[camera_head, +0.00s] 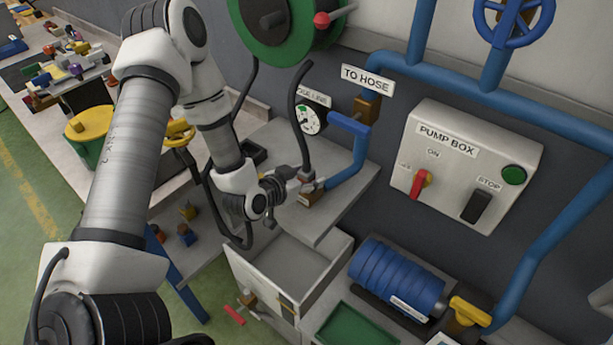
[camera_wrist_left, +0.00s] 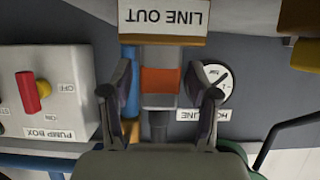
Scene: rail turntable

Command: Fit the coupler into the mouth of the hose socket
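The coupler, a grey cylinder with an orange band (camera_wrist_left: 160,80), stands between my left gripper's fingers in the left wrist view. A black hose (camera_head: 299,100) runs down to it in the head view. The coupler lines up with the wooden block bearing the LINE OUT sign (camera_wrist_left: 165,17); how deep it sits in the socket there is hidden. My left gripper (camera_head: 297,184) is around the coupler, its fingers (camera_wrist_left: 160,95) spread with narrow gaps visible on both sides. My right gripper is not in view.
A gauge (camera_head: 309,120) is behind the hose. The pump box (camera_head: 465,165) is on the wall. An open drawer (camera_head: 335,262) and blue motor (camera_head: 397,277) lie below.

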